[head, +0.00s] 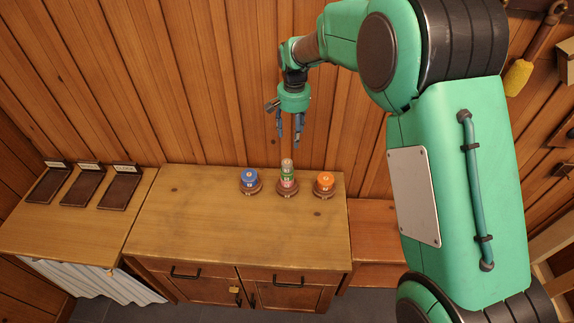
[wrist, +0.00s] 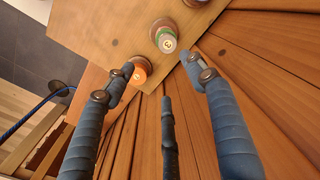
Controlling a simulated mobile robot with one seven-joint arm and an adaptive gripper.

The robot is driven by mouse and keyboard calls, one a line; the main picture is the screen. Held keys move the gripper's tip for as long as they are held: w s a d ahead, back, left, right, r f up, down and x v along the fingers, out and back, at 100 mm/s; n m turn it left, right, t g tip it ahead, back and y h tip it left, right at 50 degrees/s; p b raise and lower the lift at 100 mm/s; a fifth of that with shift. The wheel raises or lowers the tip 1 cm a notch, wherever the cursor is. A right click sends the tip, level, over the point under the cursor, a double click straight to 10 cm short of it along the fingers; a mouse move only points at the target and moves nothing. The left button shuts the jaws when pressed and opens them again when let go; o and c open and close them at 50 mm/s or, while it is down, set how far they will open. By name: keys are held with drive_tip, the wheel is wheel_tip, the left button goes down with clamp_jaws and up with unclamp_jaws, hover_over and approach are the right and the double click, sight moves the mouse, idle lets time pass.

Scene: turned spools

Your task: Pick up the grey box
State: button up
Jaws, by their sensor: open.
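I see no grey box in either view. On the wooden cabinet stand three small groups of turned pieces on brown round bases. A blue piece (head: 249,175) is at the left, a stack with a green piece (head: 287,172) is in the middle, and an orange piece (head: 324,178) is at the right. The stack has a pale top and a pinkish lower part. My gripper (head: 288,137) is open and empty, pointing down above and behind the stack. In the wrist view, the orange piece (wrist: 140,66) shows beside the left finger and the stack (wrist: 167,41) near the right fingertip.
Three dark trays (head: 82,186) with small labels lie on the left counter. The cabinet top (head: 190,225) is clear at its front and left. A plank wall (head: 200,80) rises close behind. A lower wooden surface (head: 375,220) is at the right.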

sight(287, 162)
drive_tip(key=a+f, duration=0.1)
drive_tip(key=w+a+f, duration=0.1)
drive_tip(key=f, duration=0.1)
drive_tip(key=shift+w+f, duration=0.1)
drive_tip(key=shift+w, duration=0.1)
drive_tip(key=shift+f, duration=4.25)
drive_tip(key=shift+f, duration=0.15)
drive_tip(key=shift+f+b, duration=0.35)
drive_tip(key=shift+f, duration=2.15)
drive_tip(key=c, duration=1.1)
